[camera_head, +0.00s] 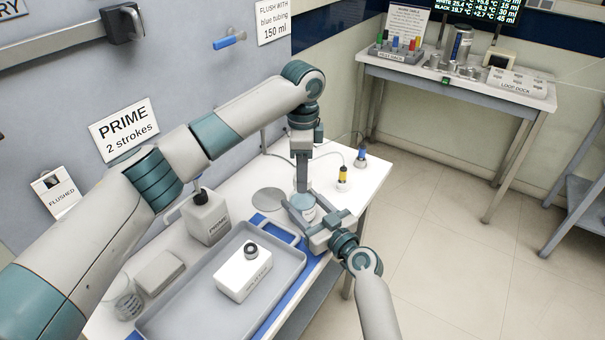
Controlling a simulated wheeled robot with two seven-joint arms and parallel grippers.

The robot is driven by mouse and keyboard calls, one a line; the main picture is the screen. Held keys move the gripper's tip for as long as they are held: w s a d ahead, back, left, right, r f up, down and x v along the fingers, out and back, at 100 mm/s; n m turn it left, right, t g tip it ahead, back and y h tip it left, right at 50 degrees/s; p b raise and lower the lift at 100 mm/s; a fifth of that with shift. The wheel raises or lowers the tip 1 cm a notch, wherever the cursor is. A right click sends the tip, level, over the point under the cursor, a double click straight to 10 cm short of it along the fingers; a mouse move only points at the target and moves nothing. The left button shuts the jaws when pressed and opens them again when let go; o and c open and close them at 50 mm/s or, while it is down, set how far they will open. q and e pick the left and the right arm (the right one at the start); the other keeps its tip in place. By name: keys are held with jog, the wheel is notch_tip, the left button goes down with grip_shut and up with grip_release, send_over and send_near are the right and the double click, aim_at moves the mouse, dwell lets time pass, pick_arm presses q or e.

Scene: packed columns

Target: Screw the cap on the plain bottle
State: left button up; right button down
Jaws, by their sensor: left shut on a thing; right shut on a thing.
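The plain bottle (306,214) is small and pale and stands near the right edge of the white table, mostly hidden between my two grippers. My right gripper (312,216) reaches in from the lower right and is shut around its body. My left gripper (302,192) points straight down from above and is shut at the bottle's top. The cap is mostly hidden there; a pale round rim shows below the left fingers. I cannot tell how far the cap is seated on the neck.
A grey tray (170,325) on a blue mat holds a white labelled block (244,276) with a dark ring on top. A PRIME bottle (207,217), a grey disc (269,200), a yellow-banded bottle (343,177) and a blue-banded bottle (360,159) stand around. Clear floor lies to the right.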

pick_arm(q)
jog(key=m, duration=0.4)
jog(key=shift+w+a+m, duration=0.1)
jog(key=shift+m, duration=0.3)
jog(key=m, duration=0.3)
jog(key=o, duration=1.3)
jog(key=shift+c, duration=0.2)
jog(key=shift+r, duration=0.1)
notch_tip(320, 180, up, 12)
pick_arm(e)
jog(key=c, duration=0.6)
grip_release()
jog(key=shift+c, duration=0.2)
